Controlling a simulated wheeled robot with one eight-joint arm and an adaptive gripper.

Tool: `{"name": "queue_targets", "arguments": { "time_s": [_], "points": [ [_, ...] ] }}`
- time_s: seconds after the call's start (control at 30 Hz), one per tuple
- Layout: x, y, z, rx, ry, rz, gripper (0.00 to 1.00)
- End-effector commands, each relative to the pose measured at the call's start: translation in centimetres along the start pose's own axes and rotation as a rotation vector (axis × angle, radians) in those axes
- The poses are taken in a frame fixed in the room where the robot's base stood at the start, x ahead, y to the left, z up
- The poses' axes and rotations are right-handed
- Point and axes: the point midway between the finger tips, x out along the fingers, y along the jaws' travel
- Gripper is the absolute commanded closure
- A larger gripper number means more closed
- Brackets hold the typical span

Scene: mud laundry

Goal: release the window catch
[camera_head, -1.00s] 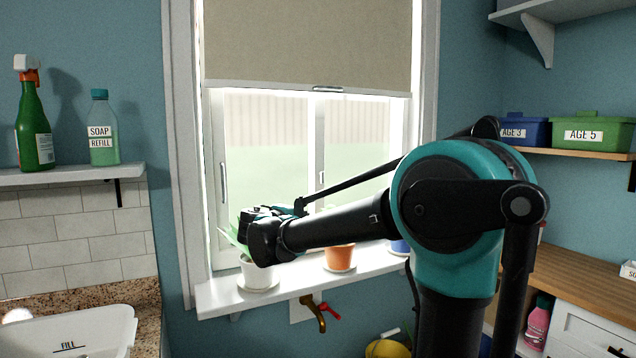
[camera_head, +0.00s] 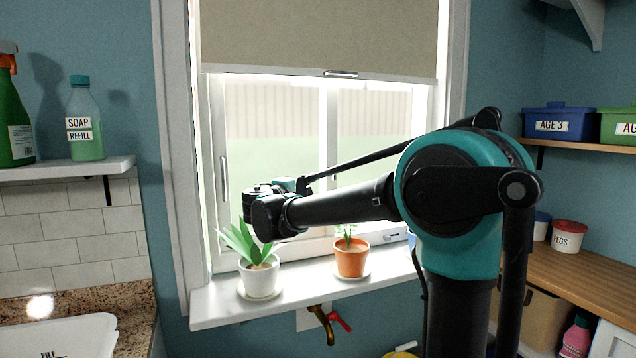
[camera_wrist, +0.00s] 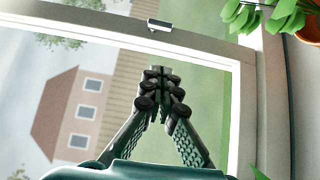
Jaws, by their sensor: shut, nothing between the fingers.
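The window (camera_head: 275,130) has a pale frame and a middle upright. In the wrist view, a small pale fitting with a dark edge (camera_wrist: 160,25) sits on the frame bar beyond my fingertips; it looks like the catch, but I cannot be sure. A slim upright handle (camera_head: 224,178) is on the window's left side. My gripper (camera_wrist: 160,75) is shut and empty in front of the glass, apart from the fitting. In the head view my wrist hides the fingers and part of the lower window.
A white-potted plant (camera_head: 259,275) and an orange-potted plant (camera_head: 352,258) stand on the sill (camera_head: 310,292), below my wrist and forearm. A beige blind (camera_head: 320,35) covers the upper window. A shelf (camera_head: 60,168) with bottles is at left.

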Motion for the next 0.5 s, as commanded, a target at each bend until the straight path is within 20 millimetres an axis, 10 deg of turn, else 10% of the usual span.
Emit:
{"name": "queue_targets", "arguments": {
  "time_s": [0.5],
  "points": [
    [9.4,0.0,0.1,0.000,-0.004,0.000,1.00]
  ]
}}
